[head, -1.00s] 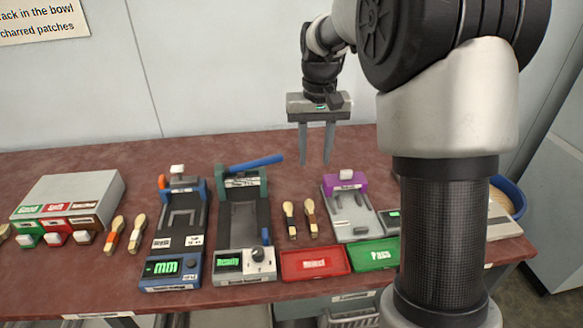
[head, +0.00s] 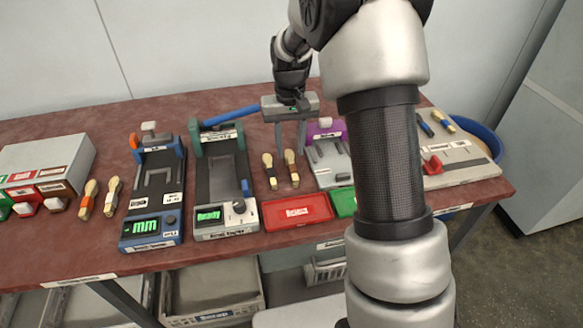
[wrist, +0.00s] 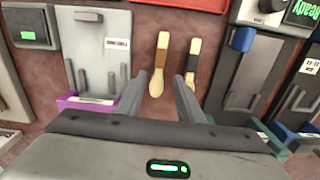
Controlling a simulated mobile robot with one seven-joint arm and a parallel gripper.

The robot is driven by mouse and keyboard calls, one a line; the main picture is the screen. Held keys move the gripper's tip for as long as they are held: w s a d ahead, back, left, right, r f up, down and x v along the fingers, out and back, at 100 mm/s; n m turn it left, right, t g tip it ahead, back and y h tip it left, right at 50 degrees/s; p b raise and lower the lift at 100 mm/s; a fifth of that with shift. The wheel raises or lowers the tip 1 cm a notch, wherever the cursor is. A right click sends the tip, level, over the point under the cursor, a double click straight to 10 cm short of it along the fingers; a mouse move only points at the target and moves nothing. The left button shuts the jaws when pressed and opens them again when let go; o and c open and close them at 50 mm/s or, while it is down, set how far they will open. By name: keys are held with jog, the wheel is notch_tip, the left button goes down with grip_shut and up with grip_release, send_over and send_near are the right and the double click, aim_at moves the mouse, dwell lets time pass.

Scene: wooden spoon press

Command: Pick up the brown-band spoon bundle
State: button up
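The brown-band spoon bundle (head: 293,172) lies on the red-brown table, the right one of two spoons beside the red tray in the head view. In the wrist view its brown band (wrist: 160,50) is clear, with the pale bowl end nearer me. A dark-band spoon (head: 270,172) lies beside it; in the wrist view this spoon (wrist: 191,62) is on the right. My gripper (head: 290,149) is open and empty, above the spoons' bowl ends. In the wrist view its fingertips (wrist: 161,77) straddle the brown-band spoon in the picture, apart from it.
A purple-ended fixture (head: 330,168) stands close right of the spoons, and a grey press with a blue lever (head: 222,185) stands close left. A red tray (head: 297,211) lies in front. More banded spoons (head: 112,197) lie far left.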

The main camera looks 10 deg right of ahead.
aim_at(292, 162)
jog(key=f, duration=0.2)
jog(key=f+b, duration=0.1)
jog(key=f, duration=0.2)
jog(key=shift+s+d, duration=0.15)
jog(key=shift+s, duration=0.05)
grip_shut()
jog(key=shift+r, duration=0.1)
